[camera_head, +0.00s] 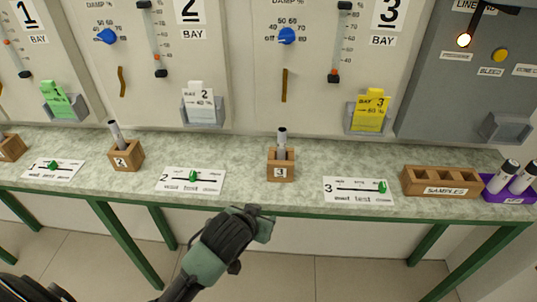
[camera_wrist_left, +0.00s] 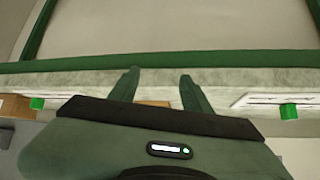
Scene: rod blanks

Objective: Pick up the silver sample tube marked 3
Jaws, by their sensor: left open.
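A silver sample tube (camera_head: 282,145) with a dark cap stands upright in a small wooden block (camera_head: 281,172), whose label looks like a 3. No number can be read on the tube itself. My left gripper (camera_head: 264,220) is open and empty, in front of the bench edge and below this block in the head view. In the left wrist view the open gripper (camera_wrist_left: 158,78) points at the bench edge, and a sliver of a wooden block (camera_wrist_left: 155,103) shows between the fingers. The tube is hidden there. My right gripper is not in view.
Another tube leans in block 2 (camera_head: 125,155). Cards with green sliders (camera_head: 190,181) (camera_head: 358,190) lie on both sides of block 3. A wooden samples rack (camera_head: 441,182) and a purple holder (camera_head: 510,190) with tubes are at the right. The green bench edge (camera_head: 320,213) lies beyond the gripper.

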